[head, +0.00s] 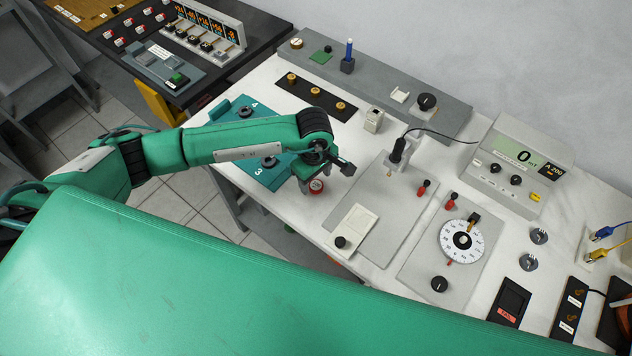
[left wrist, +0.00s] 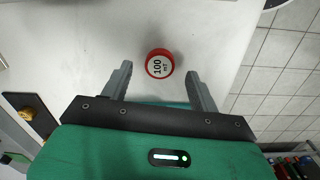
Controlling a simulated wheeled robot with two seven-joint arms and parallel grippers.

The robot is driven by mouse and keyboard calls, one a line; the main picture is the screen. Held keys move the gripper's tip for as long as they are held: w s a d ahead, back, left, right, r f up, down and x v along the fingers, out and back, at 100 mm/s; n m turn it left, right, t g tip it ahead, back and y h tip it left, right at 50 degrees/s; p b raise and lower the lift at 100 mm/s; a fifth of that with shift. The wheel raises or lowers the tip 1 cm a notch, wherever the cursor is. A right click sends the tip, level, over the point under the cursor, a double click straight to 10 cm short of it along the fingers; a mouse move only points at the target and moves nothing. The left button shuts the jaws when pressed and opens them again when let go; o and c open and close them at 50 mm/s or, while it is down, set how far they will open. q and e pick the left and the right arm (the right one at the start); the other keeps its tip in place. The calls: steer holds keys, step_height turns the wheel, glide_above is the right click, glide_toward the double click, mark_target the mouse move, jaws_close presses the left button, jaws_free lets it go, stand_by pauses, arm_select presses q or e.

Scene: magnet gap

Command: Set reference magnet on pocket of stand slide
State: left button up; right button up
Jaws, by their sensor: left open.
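The reference magnet (head: 316,187), a small red disc with a white face, stands on the pale bench top near its front edge. In the left wrist view the magnet (left wrist: 159,64) reads "100 mT" and shows between the fingertips, touching neither. My left gripper (head: 310,178) is open just above it, pointing down; its fingers (left wrist: 159,76) show clearly in the wrist view. The stand slide (head: 356,222) is a cream plate with a black knob, on the grey stand base to the right of the magnet. I cannot make out its pocket clearly. My right gripper is out of view.
A grey probe post (head: 396,156) with a black cable stands on the stand base behind the slide. A dial panel (head: 462,238) and a meter (head: 520,160) stand right.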

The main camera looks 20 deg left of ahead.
arm_select(q)
steer(key=shift+f, duration=1.1)
steer(key=c, duration=1)
steer(key=shift+c, duration=0.6)
steer(key=shift+w+r, duration=0.1)
steer(key=shift+r, duration=0.05)
